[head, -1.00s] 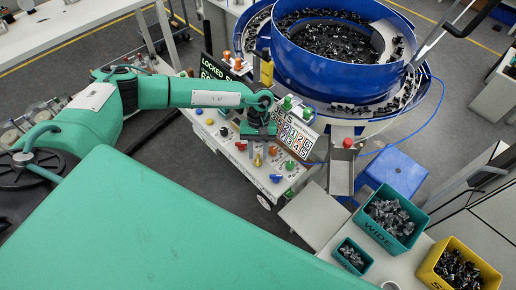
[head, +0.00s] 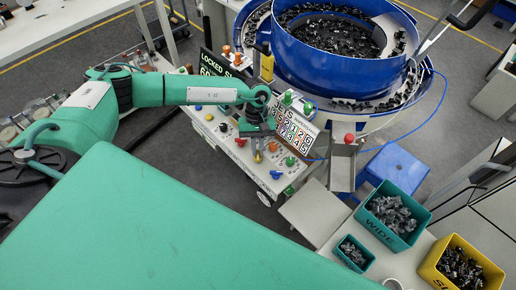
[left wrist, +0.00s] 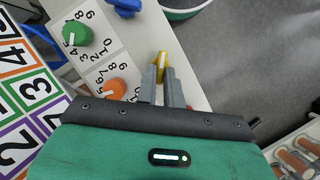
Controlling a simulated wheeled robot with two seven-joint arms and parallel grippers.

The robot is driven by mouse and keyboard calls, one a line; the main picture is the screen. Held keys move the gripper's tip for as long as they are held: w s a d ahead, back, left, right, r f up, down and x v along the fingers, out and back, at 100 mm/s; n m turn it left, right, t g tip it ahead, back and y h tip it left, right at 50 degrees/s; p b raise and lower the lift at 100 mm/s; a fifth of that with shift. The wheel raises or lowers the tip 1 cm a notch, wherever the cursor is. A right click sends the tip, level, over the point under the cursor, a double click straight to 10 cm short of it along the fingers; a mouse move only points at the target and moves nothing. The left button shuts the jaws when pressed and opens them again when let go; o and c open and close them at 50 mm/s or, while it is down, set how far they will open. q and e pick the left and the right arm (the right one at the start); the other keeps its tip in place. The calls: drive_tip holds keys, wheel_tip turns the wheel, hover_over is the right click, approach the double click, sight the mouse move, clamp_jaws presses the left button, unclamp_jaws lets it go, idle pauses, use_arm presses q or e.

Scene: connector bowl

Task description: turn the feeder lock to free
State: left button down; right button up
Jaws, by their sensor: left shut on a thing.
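The control panel (head: 225,133) stands in front of the blue bowl feeder. A yellow knob (left wrist: 163,58) with a pale pointer line, which looks like the feeder lock, sits near the panel's edge in the left wrist view. In the head view the yellow knob (head: 258,157) shows just below my fingers. My left gripper (left wrist: 163,72) is shut on the yellow knob, one finger on each side. It comes down from above in the head view (head: 257,149). The dark display (head: 216,64) reads "LOCKED" and is partly hidden by my arm. My right gripper is out of view.
A numbered colour card (head: 292,130) stands behind. The blue bowl (head: 340,65) rises beyond. Part bins (head: 392,216) stand at the right.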

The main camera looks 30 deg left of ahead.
use_arm(q)
drive_tip(key=n+t+b, duration=0.1)
drive_tip(key=n+b, duration=0.3)
drive_tip(key=s+n+t+h+b, duration=0.1)
drive_tip(key=n+t+b, duration=0.1)
drive_tip(key=n+b, duration=0.2)
drive_tip(key=n+t+h+b, duration=0.1)
drive_tip(key=n+b, duration=0.4)
drive_tip(key=shift+s+a+f+t, duration=0.15)
drive_tip(key=shift+s+a+t, duration=0.05)
drive_tip(key=shift+a+t, duration=0.15)
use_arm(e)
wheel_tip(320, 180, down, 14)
use_arm(q)
drive_tip(key=shift+s+n+t+b, duration=0.15)
drive_tip(key=shift+n+t+b, duration=0.2)
drive_tip(key=shift+n+b, duration=0.75)
drive_tip(key=shift+r+n+t+b, duration=0.2)
drive_tip(key=shift+n+t+b, duration=0.1)
drive_tip(key=shift+n+b, duration=0.35)
drive_tip(key=shift+r+n, duration=0.1)
drive_tip(key=shift+n, duration=0.15)
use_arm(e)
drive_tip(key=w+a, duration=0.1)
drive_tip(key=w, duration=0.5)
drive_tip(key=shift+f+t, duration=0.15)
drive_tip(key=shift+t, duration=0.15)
